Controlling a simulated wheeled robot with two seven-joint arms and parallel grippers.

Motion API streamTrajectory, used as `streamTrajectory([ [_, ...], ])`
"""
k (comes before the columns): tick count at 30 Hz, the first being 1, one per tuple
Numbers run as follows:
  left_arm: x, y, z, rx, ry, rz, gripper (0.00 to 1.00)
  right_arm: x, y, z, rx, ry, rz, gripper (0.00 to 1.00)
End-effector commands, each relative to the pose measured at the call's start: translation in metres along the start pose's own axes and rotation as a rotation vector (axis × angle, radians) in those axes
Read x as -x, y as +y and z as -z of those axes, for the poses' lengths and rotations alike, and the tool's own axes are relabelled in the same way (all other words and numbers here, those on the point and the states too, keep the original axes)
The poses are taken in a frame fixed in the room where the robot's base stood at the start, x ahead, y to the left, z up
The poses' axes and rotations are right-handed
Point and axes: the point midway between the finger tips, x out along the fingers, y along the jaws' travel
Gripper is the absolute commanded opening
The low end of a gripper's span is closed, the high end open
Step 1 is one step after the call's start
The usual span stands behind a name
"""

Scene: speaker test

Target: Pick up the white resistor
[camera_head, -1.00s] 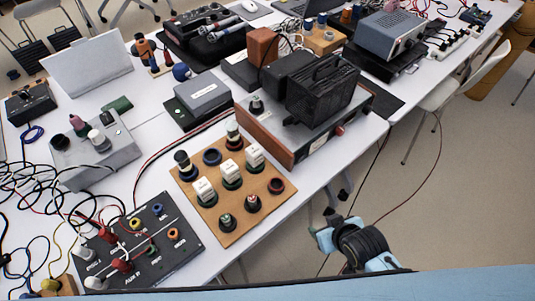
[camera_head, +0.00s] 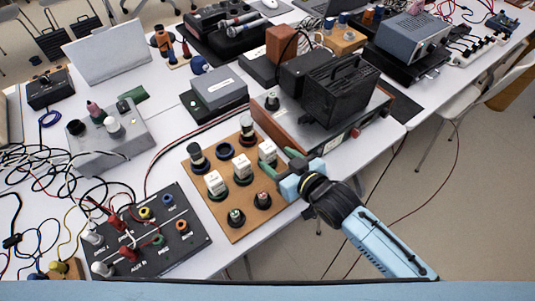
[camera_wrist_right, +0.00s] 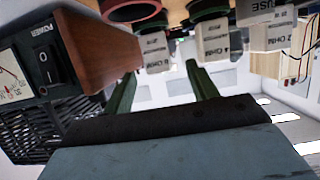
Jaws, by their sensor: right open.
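Several white block-shaped resistors stand on round dark bases on a wooden board (camera_head: 213,222) in the head view. They are a left one (camera_head: 215,182), a middle one (camera_head: 242,165) and a right one (camera_head: 267,150). My right gripper (camera_head: 288,165) is at the board's right edge, close to the right block. In the right wrist view, the open green fingers (camera_wrist_right: 160,78) point toward a white block labelled 8 OHM (camera_wrist_right: 155,52), which appears between their tips; contact cannot be told. Another white block (camera_wrist_right: 213,40) stands beside it. My left gripper is not in view.
A wood-sided device (camera_head: 308,143) carrying a black speaker-like box (camera_head: 342,93) stands just behind my right gripper. A black panel (camera_head: 165,255) with coloured sockets lies left of the board. Loose wires (camera_head: 50,165) cover the table's left side.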

Motion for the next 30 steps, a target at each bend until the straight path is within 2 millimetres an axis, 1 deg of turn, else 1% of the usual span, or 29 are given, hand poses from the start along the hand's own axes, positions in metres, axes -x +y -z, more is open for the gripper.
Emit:
streamTrajectory([
  [1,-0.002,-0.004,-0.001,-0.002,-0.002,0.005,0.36,-0.006,0.0,0.0,0.0,0.001,0.0,0.58],
  [7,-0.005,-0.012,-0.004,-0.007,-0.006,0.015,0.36,-0.019,0.001,-0.001,0.0,0.0,0.0,0.58],
  [12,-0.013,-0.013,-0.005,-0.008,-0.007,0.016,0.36,-0.045,0.004,-0.002,0.0,0.0,0.0,0.58],
  [15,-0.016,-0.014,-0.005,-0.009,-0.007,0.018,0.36,-0.057,0.003,-0.002,-0.001,0.0,0.001,0.58],
  [18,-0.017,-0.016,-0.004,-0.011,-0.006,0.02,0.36,-0.063,0.003,-0.002,-0.001,0.0,0.0,0.58],
  [25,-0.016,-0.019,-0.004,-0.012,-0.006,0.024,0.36,-0.063,0.003,-0.001,-0.001,-0.001,0.0,0.58],
  [26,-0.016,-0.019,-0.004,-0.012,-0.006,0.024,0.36,-0.063,0.003,-0.001,-0.001,-0.001,0.0,0.56],
  [30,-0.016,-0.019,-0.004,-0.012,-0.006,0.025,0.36,-0.063,0.003,-0.001,-0.001,-0.001,0.0,0.37],
])
